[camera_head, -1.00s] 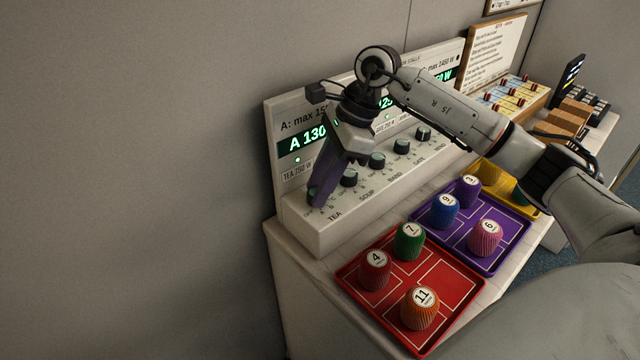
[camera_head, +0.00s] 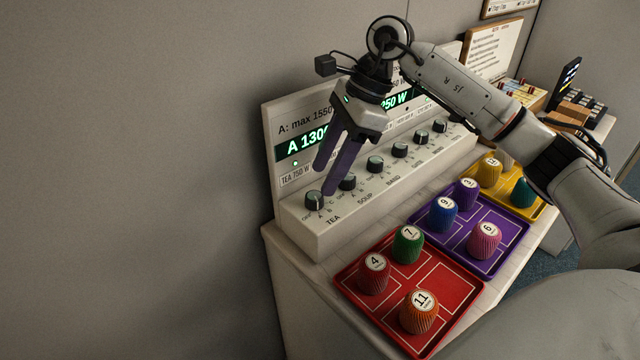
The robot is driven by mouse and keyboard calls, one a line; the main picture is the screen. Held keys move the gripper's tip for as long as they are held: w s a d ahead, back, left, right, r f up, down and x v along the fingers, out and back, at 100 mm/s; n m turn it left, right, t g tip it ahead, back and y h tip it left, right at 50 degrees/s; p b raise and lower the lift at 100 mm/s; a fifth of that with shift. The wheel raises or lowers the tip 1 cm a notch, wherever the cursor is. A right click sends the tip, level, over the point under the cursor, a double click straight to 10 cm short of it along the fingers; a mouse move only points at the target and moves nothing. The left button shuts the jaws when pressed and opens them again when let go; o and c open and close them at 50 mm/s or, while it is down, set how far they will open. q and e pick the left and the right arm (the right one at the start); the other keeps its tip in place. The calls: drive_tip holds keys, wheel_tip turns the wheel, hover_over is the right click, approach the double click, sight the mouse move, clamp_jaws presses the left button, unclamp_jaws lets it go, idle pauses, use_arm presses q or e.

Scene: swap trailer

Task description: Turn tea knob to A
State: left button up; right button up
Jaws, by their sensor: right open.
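The tea knob (camera_head: 314,200) is the leftmost dark knob on the pale control panel (camera_head: 335,233), above the printed word TEA. The letter that it points to is too small to tell. My right gripper (camera_head: 324,180) has purple fingers and is open and empty. Its fingertips are just above and to the right of the tea knob, between it and the soup knob (camera_head: 348,182). My left gripper is not in view.
More knobs run right along the panel, including one above BAND (camera_head: 375,163). In front stand a red tray (camera_head: 447,284), a purple tray (camera_head: 508,226) and a yellow tray (camera_head: 534,205) with numbered cups. A wall is close behind the panel.

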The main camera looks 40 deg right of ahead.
drive_tip(key=v, duration=0.5)
drive_tip(key=shift+d+r, duration=0.1)
drive_tip(key=shift+r, duration=0.15)
